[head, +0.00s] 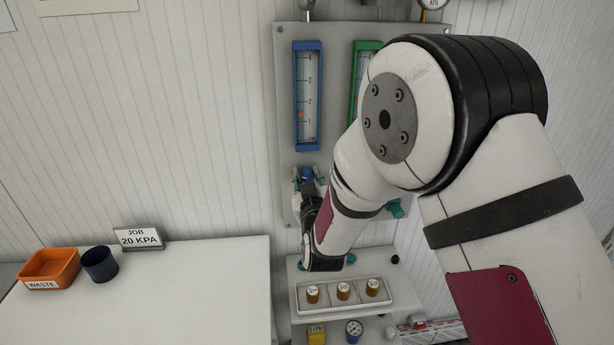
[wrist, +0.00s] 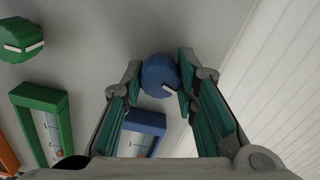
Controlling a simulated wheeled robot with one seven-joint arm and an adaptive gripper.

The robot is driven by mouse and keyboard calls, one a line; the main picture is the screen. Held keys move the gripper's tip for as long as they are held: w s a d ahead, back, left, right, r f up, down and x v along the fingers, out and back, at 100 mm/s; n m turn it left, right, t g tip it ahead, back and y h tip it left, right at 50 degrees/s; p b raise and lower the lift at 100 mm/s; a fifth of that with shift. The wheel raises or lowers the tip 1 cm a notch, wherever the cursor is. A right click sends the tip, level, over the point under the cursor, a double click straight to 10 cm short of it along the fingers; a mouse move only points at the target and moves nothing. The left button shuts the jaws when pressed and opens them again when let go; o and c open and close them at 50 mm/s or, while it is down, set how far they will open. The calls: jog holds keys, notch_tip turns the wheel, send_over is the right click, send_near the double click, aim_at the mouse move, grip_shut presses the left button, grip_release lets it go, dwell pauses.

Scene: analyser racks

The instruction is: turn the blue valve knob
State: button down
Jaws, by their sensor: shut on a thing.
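The blue valve knob (wrist: 158,76) is round with a white pointer mark. In the wrist view it sits between my gripper's two fingers (wrist: 160,85), which close on it from both sides. In the head view the knob (head: 307,174) shows only in part below the blue-framed gauge (head: 296,100), with my gripper (head: 309,180) around it. The white mark points to the lower right in the wrist view.
A green knob (wrist: 22,40) and a green-framed gauge (wrist: 40,95) stand beside it. My arm hides much of the panel (head: 284,60). Below is a tray (head: 382,303) with several amber vials. A white table (head: 200,300) at left holds an orange waste bin (head: 50,268), a dark cup (head: 100,264) and a sign (head: 139,238).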

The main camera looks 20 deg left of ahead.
jog(key=shift+n, duration=0.6)
jog(key=c, duration=1.2)
grip_release()
jog(key=shift+c, duration=0.2)
jog(key=v, duration=1.2)
jog(key=shift+s+a, duration=0.1)
